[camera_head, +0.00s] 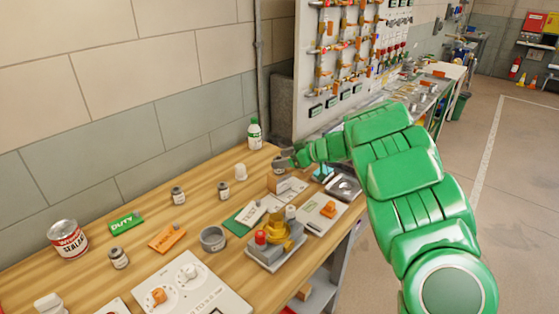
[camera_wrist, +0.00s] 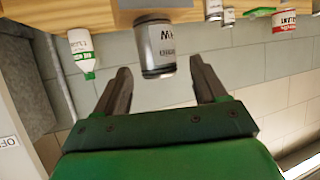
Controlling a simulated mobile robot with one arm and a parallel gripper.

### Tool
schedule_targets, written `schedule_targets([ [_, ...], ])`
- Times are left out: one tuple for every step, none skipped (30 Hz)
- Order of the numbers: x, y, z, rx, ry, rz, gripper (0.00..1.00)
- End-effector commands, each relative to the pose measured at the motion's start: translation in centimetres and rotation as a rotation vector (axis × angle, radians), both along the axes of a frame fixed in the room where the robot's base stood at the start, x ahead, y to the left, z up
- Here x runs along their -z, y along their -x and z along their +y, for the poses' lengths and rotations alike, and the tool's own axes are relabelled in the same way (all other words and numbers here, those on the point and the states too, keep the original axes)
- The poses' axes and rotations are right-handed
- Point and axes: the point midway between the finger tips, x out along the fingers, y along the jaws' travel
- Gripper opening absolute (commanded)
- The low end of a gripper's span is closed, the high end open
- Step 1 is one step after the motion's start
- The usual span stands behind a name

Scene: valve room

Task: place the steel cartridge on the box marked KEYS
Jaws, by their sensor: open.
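A steel-grey cylinder (camera_wrist: 154,46) with a partly legible white label, apparently the steel cartridge, shows in the wrist view between the fingers of my gripper (camera_wrist: 163,88). The fingers are apart, one on each side of it, with visible gaps. Its far end meets a grey surface at the top of the picture. In the head view my gripper (camera_head: 281,163) is over the far right part of the bench, and the cylinder is small and hard to make out there. I cannot read the word KEYS on any box in either view.
The wooden bench (camera_head: 150,220) holds several small jars, a sealant can (camera_head: 67,240), a green DUTY sign (camera_head: 125,222), a white-and-green bottle (camera_head: 254,133), a grey cup (camera_head: 213,239) and a yellow valve fixture (camera_head: 275,240). A pale box (camera_head: 290,188) is just below my gripper. The wall is close behind.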

Motion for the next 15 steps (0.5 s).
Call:
schedule_targets([
  [-0.5, 0.4, -0.8, 0.003, 0.001, -0.001, 0.71],
  [-0.7, 0.6, -1.3, 0.003, 0.000, -0.002, 0.71],
  [-1.0, 0.9, -1.9, 0.003, 0.000, -0.002, 0.71],
  [-1.3, 1.2, -2.4, 0.004, 0.000, -0.001, 0.71],
  [-1.5, 1.4, -2.8, 0.004, 0.000, 0.000, 0.71],
  [-1.7, 1.7, -3.4, 0.004, 0.001, 0.001, 0.71],
  [-2.0, 1.9, -3.9, 0.004, 0.001, 0.001, 0.71],
  [-2.2, 2.2, -4.3, 0.006, 0.001, 0.001, 0.71],
  [-2.5, 2.5, -4.9, 0.005, 0.000, 0.001, 0.71],
  [-2.7, 2.7, -5.2, 0.004, 0.000, 0.000, 0.71],
  [-2.9, 2.9, -5.6, 0.004, -0.001, 0.000, 0.71],
  [-3.2, 3.2, -6.1, 0.003, -0.001, 0.000, 0.71],
  [-3.4, 3.3, -6.4, 0.003, -0.001, 0.000, 0.71],
  [-3.6, 3.5, -6.6, 0.002, -0.001, 0.000, 0.71],
  [-3.8, 3.7, -7.0, 0.002, 0.000, 0.000, 0.71],
])
